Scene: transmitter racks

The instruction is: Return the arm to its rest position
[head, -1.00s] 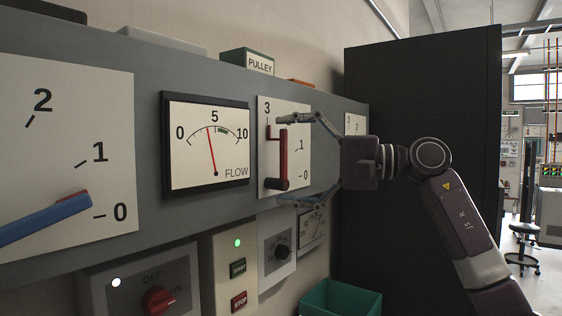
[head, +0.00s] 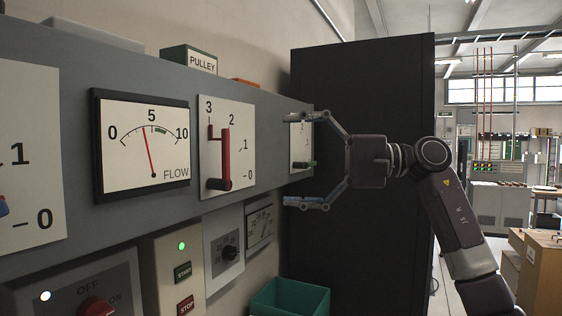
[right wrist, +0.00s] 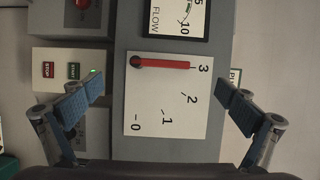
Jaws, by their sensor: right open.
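My right gripper (head: 306,159) is open and empty. In the head view its fingers are spread one above the other, to the right of the red lever (head: 225,156) and in front of the far end of the grey panel. In the right wrist view the open fingers (right wrist: 160,90) frame the white 0-to-3 dial plate (right wrist: 168,118), with a gap between them and the red lever (right wrist: 162,65), which points at 3. My right arm comes in from the lower right. My left gripper is not in view.
The grey panel (head: 55,95) carries the FLOW gauge (head: 130,170) and further dials. Below are a START/STOP box (head: 168,250) and a green bin (head: 290,297). A dark cabinet (head: 375,90) stands behind my gripper. Cardboard boxes (head: 542,275) stand at the right.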

